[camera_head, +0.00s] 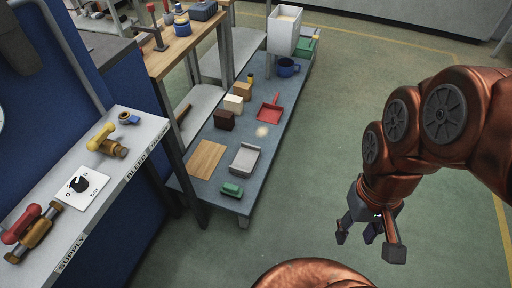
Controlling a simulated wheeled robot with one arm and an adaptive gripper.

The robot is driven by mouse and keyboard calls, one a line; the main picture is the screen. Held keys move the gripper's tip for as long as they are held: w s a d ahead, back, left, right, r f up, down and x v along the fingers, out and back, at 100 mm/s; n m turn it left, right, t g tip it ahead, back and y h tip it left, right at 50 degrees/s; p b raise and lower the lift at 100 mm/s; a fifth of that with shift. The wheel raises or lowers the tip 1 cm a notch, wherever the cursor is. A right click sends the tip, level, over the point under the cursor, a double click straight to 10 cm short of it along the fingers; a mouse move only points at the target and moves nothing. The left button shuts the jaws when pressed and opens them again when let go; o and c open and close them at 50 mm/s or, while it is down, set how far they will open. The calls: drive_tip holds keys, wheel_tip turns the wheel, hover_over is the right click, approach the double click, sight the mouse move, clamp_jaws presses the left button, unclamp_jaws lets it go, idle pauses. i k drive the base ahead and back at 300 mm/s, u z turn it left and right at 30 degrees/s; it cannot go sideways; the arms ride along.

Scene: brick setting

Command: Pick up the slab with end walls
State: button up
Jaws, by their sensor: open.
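A grey slab (245,159) lies on the low blue-grey platform (222,204), near its front end. It looks like a shallow piece with raised ends, which I take to be the slab with end walls. My gripper (368,240) is open and empty. It hangs over the green floor to the right of the platform, well apart from the slab in the picture. Nothing hides the slab.
Beside the slab lie a wooden board (207,160) and a green block (232,190). Farther back are a red dustpan-like piece (270,111), a dark brown block (224,120), a cream block (234,103) and a blue mug (288,68). A workbench (140,165) stands left.

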sight(243, 164)
drive_tip(key=u, duration=0.15)
drive_tip(key=i, duration=0.65)
drive_tip(key=u, duration=0.9)
drive_tip(key=i, duration=0.35)
drive_tip(key=u, duration=0.25)
